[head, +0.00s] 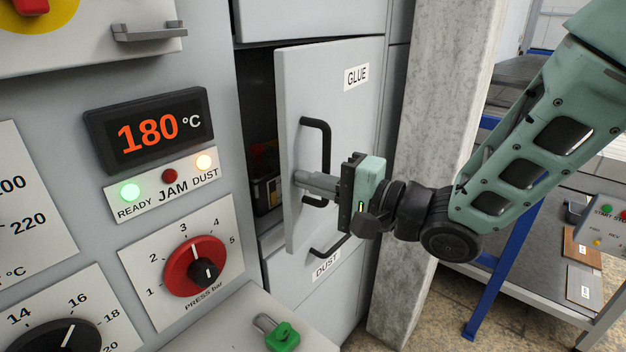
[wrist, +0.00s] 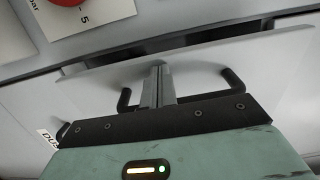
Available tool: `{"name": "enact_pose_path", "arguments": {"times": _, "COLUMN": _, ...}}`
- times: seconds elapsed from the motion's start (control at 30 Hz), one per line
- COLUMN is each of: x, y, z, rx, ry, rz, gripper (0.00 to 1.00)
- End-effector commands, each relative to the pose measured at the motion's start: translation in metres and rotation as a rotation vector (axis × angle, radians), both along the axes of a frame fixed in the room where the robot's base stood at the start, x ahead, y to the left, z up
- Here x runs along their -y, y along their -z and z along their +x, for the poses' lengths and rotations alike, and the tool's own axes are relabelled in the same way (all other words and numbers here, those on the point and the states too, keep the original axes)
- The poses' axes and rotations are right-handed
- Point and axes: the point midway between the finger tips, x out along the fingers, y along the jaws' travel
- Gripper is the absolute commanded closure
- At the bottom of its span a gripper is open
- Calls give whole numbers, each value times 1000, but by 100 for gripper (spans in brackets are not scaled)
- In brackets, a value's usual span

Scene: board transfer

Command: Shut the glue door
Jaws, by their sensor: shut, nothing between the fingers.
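The glue door (head: 352,117) is a grey panel labelled GLUE, standing partly open in the head view, with a dark gap along its left edge. It has a black bar handle (head: 327,145). My gripper (head: 301,178) is shut and empty, its fingers at the door's front face by the lower part of the handle. In the wrist view the shut fingers (wrist: 157,68) point at the door panel (wrist: 190,72), with the black handle (wrist: 233,78) showing on both sides of them. I cannot tell for sure whether the fingertips touch the panel.
Inside the gap is a dark compartment (head: 262,150) with some equipment. The dust door (head: 322,290) with its own handle is below. A control panel with a 180 °C display (head: 150,130) is on the left. A concrete pillar (head: 430,110) stands right of the cabinet, close to my arm.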

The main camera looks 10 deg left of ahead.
Motion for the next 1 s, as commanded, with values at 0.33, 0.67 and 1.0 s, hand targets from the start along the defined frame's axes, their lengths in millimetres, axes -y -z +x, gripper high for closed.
{"name": "enact_pose_path", "arguments": {"times": 0.33, "x": -7, "y": 0, "z": 3, "rx": 4, "ry": 17, "rz": 2, "gripper": 100}}
{"name": "enact_pose_path", "arguments": {"times": 0.67, "x": -66, "y": 0, "z": 26, "rx": -1, "ry": 103, "rz": 1, "gripper": 100}}
{"name": "enact_pose_path", "arguments": {"times": 1.0, "x": -77, "y": -1, "z": 31, "rx": 0, "ry": 102, "rz": 3, "gripper": 100}}
